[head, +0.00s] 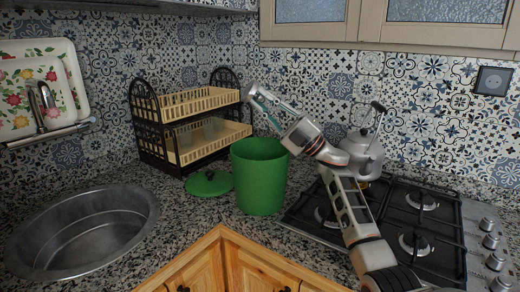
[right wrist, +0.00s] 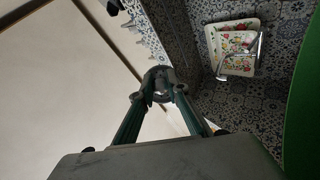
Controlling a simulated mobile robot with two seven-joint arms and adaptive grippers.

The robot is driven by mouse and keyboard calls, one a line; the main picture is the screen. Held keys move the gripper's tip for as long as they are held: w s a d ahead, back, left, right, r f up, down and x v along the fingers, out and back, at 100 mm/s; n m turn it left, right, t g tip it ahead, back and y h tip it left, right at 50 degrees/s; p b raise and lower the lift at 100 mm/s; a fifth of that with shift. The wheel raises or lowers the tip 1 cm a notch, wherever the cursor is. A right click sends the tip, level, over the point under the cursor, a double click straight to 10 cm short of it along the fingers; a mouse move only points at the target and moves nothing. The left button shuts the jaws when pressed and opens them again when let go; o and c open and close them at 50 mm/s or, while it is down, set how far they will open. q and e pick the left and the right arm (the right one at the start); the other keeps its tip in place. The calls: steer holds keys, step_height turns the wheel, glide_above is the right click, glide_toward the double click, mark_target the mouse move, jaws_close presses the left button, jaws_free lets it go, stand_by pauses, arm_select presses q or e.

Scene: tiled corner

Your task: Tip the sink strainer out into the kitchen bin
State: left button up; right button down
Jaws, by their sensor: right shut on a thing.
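The green kitchen bin (head: 259,185) stands open on the granite counter, between the sink and the hob. Its green wall also shows at the right edge of the right wrist view (right wrist: 305,115). My right gripper (head: 254,93) is above the bin, with its fingers pointing up and left. In the right wrist view, its fingers (right wrist: 158,92) are shut on a small grey piece, which looks like the sink strainer (right wrist: 159,76). The strainer's contents cannot be made out. The inside of the bin is mostly hidden. My left gripper is not in view.
A green lid (head: 209,184) lies left of the bin. A dark two-tier rack (head: 160,130) stands behind it. The round steel sink (head: 85,235) is at left. A kettle (head: 362,152) sits on the hob (head: 440,245), close behind my right arm. Cupboards (head: 390,25) hang above.

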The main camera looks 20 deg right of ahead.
stand_by(0.4)
steer(key=shift+s+r+p, duration=0.1)
steer(key=shift+r+p, duration=0.8)
steer(key=shift+r, duration=0.8)
steer(key=shift+f, duration=0.4)
step_height(320, 180, down, 3)
steer(key=shift+b, duration=0.95)
steer(key=shift+f, duration=0.1)
steer(key=shift+w+r, duration=0.2)
steer(key=shift+s+r, duration=0.2)
steer(key=shift+w+f, duration=0.1)
